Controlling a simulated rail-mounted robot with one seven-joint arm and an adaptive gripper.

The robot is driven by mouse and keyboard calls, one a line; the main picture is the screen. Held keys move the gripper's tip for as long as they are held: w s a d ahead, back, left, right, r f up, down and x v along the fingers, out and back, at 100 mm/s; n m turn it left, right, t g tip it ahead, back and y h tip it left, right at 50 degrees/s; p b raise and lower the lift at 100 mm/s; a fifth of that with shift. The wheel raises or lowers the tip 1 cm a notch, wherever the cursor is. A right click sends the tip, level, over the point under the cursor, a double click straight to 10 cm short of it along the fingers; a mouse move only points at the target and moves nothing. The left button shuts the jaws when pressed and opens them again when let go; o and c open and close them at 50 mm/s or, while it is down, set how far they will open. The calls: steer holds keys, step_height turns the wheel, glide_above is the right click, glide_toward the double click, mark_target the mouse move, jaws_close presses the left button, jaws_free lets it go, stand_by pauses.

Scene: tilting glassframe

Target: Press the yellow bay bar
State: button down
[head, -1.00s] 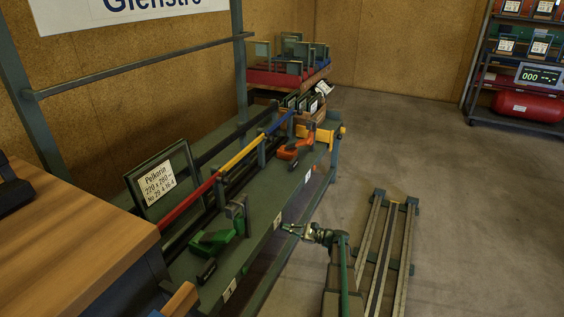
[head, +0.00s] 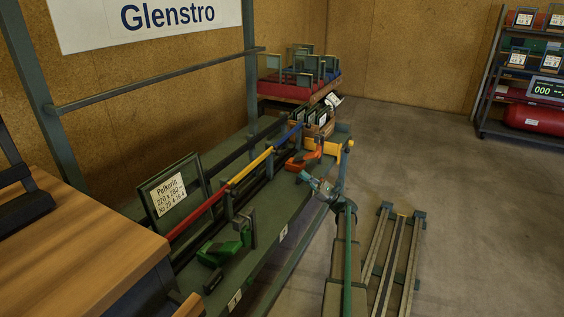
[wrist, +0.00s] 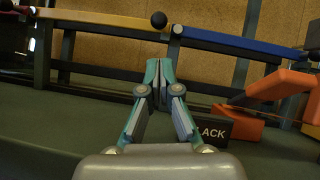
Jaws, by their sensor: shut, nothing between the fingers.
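The yellow bay bar (head: 248,171) is the middle section of a long rail along the bench, between a red bar (head: 196,218) and a blue bar (head: 287,136). In the wrist view the yellow bar (wrist: 105,20) crosses the upper left, and the blue bar (wrist: 240,43) runs off to the right. My gripper (head: 303,176) is shut and empty over the bench's front side, apart from the yellow bar. In the wrist view its fingertips (wrist: 160,66) point toward the rail, below the yellow-blue joint.
An orange tool (head: 304,157) lies close to my gripper, on the right in the wrist view, near a block marked "BLACK" (wrist: 211,131). A green tool (head: 221,250) sits nearer on the bench. A framed "Pelkorin" panel (head: 172,194) leans behind the red bar.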

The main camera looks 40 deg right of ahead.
steer(key=b+x, duration=0.3)
steer(key=x, duration=0.7)
stand_by(0.4)
